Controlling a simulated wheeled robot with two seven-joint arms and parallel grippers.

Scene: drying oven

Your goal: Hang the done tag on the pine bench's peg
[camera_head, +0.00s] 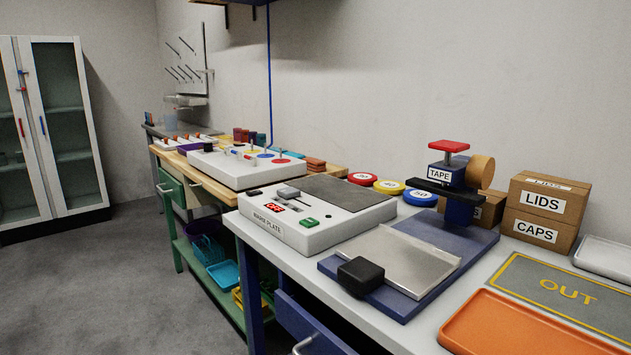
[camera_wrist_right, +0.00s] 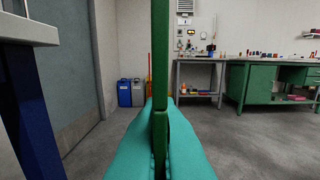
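The pine bench (camera_head: 210,184) has a light wooden top on a green frame. It stands beyond the nearer bench in the head view. I cannot make out its peg or the done tag in either view. Neither gripper shows in the head view. In the right wrist view a dark green upright bar rises over a teal form (camera_wrist_right: 135,150) at the bottom middle. This seems to be my right gripper (camera_wrist_right: 161,95).
The nearer bench carries a warm plate (camera_head: 312,222), a tape press (camera_head: 447,174), LIDS and CAPS boxes (camera_head: 540,205) and an orange tray (camera_head: 520,330). A glass cabinet (camera_head: 60,130) stands left. Open floor (camera_head: 110,275) lies before the benches. The wrist view shows a green desk (camera_wrist_right: 255,85) across the floor.

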